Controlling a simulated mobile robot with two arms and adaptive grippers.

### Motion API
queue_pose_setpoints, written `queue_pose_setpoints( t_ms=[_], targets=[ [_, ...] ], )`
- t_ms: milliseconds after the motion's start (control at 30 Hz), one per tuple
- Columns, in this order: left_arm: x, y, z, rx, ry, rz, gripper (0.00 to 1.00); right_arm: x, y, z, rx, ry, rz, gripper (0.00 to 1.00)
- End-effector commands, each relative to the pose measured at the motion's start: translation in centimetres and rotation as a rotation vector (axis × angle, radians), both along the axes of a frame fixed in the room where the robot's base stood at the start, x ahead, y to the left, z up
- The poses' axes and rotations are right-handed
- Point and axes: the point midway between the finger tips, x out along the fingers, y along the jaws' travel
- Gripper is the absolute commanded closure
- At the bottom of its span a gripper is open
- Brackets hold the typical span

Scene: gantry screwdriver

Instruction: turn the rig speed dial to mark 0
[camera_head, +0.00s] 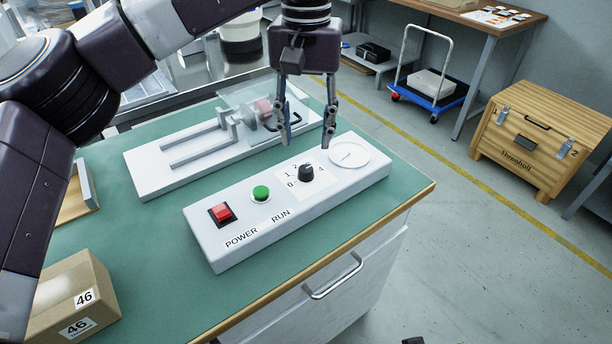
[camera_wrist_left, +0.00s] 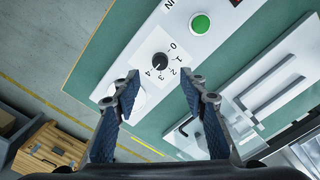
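The rig speed dial (camera_head: 306,173) is a small black knob on a white plate marked 0 to 4, on top of the white control box (camera_head: 350,190). In the left wrist view the dial (camera_wrist_left: 160,61) shows with its numbers; a small light mark on it seems to face the 4 side, but it is too small to be sure. My left gripper (camera_head: 306,143) points down, open and empty, above and behind the dial. In the left wrist view the fingers (camera_wrist_left: 161,84) are spread apart, clear of the dial. My right gripper is not in view.
The box also carries a red power switch (camera_head: 221,213), a green run button (camera_head: 261,193) and a round white disc (camera_head: 349,155). A white rig (camera_head: 190,165) with a clear guard stands behind. A cardboard box (camera_head: 70,300) sits at the front left of the green bench (camera_head: 160,250).

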Motion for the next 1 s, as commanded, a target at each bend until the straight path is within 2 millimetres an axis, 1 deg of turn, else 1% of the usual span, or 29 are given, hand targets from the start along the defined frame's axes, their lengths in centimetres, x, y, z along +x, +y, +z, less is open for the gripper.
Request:
queue_pose_setpoints(
  t_ms=[167,367,500,667,900,1000],
  targets=[
    [0.0,0.1,-2.1,0.000,0.001,0.000,0.61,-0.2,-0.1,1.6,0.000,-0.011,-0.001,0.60],
    [-0.1,0.0,-5.2,0.000,0.003,0.000,0.61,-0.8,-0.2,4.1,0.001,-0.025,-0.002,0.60],
    [0.0,0.0,-6.8,0.000,0.001,0.000,0.61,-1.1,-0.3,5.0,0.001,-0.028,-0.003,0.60],
    [0.0,0.0,-7.6,0.001,0.001,0.000,0.61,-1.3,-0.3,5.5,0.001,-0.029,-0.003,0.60],
    [0.0,0.0,-7.6,0.000,0.001,0.000,0.61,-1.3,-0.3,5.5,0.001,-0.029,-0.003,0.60],
    [0.0,0.0,-7.6,0.000,0.001,0.000,0.72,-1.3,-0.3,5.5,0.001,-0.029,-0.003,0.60]
  ],
)
